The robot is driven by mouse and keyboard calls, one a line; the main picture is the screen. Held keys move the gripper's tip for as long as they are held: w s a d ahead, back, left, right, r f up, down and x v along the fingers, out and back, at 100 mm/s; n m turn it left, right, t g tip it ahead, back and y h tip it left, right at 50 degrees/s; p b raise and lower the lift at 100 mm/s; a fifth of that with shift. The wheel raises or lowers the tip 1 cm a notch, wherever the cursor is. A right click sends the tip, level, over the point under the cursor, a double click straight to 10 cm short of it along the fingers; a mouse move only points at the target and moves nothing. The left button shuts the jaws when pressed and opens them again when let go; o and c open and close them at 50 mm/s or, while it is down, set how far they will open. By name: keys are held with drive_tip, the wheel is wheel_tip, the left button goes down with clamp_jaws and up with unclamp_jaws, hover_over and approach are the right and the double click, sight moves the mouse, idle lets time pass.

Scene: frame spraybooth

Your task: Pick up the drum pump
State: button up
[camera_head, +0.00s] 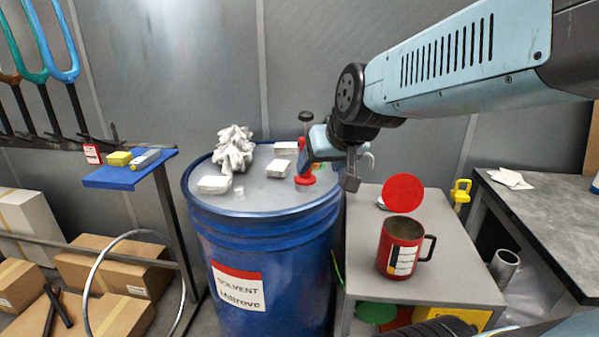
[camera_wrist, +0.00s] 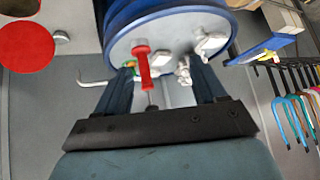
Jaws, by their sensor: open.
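The drum pump (camera_head: 305,177) is red with a black knob on top. It stands upright on the top of the blue solvent drum (camera_head: 265,233), near its right edge. My gripper (camera_head: 332,172) is just right of the pump in the head view, and the arm hides part of the pump. In the wrist view the red pump (camera_wrist: 143,66) shows between the two spread fingers of my gripper (camera_wrist: 162,72), closer to the left finger. The gripper is open and empty. I cannot tell how far the fingers are from the pump in depth.
The drum top also bears crumpled white cloth (camera_head: 234,148) and several white boxes (camera_head: 213,184). A grey cart (camera_head: 365,254) with a red mug (camera_head: 400,246) and red disc (camera_head: 403,192) stands right. A blue shelf (camera_head: 112,177) is left. A grey workbench (camera_head: 540,215) is far right.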

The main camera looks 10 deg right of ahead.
drive_tip(key=w+a+f+m+t, duration=0.1)
drive_tip(key=w+a+f+t, duration=0.1)
drive_tip(key=w, duration=0.5)
drive_tip(key=w+a+f+m+t, duration=0.1)
drive_tip(key=w+t, duration=0.1)
drive_tip(key=w, duration=0.5)
drive_tip(key=m+t+h, duration=0.1)
drive_tip(key=m+h, duration=0.2)
drive_tip(key=h, duration=0.4)
hover_over(305, 182)
wheel_tip(305, 182, down, 10)
drive_tip(key=shift+r, duration=0.1)
drive_tip(key=shift+a+x, duration=0.2)
drive_tip(key=shift+x, duration=2.4)
clamp_jaws()
drive_tip(key=shift+w, duration=0.1)
